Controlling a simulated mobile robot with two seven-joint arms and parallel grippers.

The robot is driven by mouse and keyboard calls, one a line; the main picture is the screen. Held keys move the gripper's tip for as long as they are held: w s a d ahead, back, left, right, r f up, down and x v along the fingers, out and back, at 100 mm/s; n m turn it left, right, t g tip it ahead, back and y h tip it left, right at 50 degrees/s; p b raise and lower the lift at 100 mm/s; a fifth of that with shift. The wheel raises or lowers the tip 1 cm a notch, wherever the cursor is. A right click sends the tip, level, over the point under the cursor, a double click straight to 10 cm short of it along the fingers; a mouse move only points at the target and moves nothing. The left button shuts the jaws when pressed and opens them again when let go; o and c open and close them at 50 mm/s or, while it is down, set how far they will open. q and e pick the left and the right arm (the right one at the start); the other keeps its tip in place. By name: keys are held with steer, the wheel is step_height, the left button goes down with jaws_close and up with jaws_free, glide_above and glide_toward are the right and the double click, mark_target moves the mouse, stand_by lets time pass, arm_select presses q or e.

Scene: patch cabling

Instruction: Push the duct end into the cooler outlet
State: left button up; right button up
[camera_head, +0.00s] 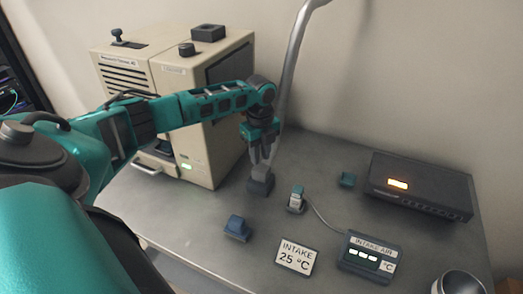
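My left gripper (262,158) points down over the table, and its fingertips are at the top of a dark grey block (260,183). Whether they grip it or only stand over it I cannot tell. A grey duct (296,50) comes down from the top edge and passes behind the gripper; its lower end is hidden or merges with the gripper and block there. A beige machine (172,85) with a green light stands just left of the gripper. No outlet can be told for certain on its visible faces. My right gripper is not in view.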

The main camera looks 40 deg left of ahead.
mark_target(260, 168)
arm_select(q)
step_height(260, 168, up, 12)
steer(key=shift+r, duration=0.2)
stand_by(0.4)
